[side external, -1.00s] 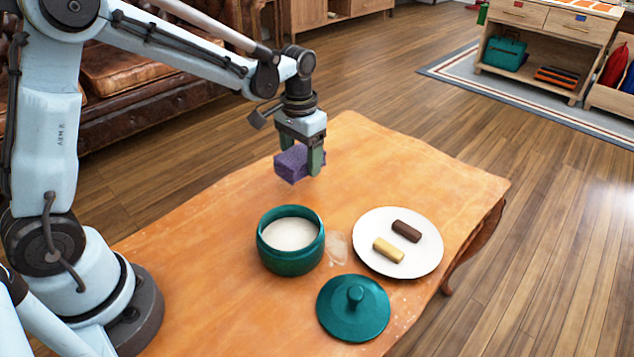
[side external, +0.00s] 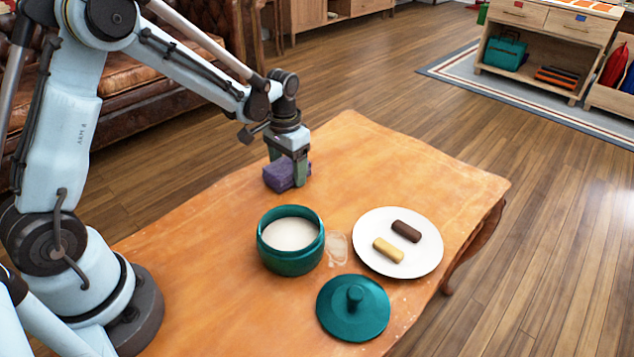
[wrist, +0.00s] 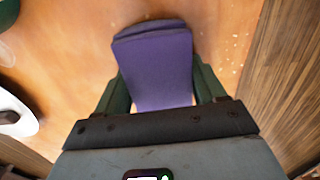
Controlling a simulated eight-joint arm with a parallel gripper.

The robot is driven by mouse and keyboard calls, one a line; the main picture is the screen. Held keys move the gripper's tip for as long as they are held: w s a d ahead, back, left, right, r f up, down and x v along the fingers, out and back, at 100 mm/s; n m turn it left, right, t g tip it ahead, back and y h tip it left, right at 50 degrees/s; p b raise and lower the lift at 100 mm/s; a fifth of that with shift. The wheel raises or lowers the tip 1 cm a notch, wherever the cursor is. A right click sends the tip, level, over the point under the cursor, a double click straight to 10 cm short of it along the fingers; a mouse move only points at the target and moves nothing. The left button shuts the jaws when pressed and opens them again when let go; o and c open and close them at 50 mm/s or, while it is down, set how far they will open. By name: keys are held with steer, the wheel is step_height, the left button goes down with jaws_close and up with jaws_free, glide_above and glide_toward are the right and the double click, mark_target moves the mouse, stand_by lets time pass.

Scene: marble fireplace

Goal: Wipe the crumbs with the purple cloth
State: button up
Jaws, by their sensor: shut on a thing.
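The purple cloth (side external: 277,176) is a thick folded block between the fingers of my gripper (side external: 289,172). My gripper is shut on it at the back part of the table, low over the top; I cannot tell whether the cloth touches the wood. In the wrist view the cloth (wrist: 160,65) fills the space between the green fingers (wrist: 158,92). Small pale crumbs (wrist: 235,45) lie on the table to the right of the cloth in that view. In the side view a pale smear (side external: 337,248) lies between the teal pot and the white plate.
The open teal pot (side external: 291,262) holds something white. Its teal lid (side external: 353,308) lies nearer the camera. The white plate (side external: 430,253) carries a dark bar (side external: 406,231) and a yellow bar (side external: 388,250). The orange wooden table (side external: 220,230) is clear left of the pot.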

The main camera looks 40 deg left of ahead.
mark_target(285, 175)
steer(key=shift+a, duration=0.55)
steer(key=shift+a+r, duration=0.1)
steer(key=shift+a, duration=1)
steer(key=shift+d, duration=1.45)
steer(key=shift+d+f, duration=0.2)
steer(key=shift+d, duration=0.25)
steer(key=shift+d+r, duration=0.2)
steer(key=shift+d, duration=1.65)
steer(key=shift+s+d, duration=0.15)
steer(key=shift+s, duration=0.15)
steer(key=shift+s+f, duration=0.15)
steer(key=shift+s, duration=1)
steer(key=shift+s+a, duration=0.1)
steer(key=shift+a, duration=3.7)
steer(key=shift+d, duration=3.85)
step_height(285, 175, up, 8)
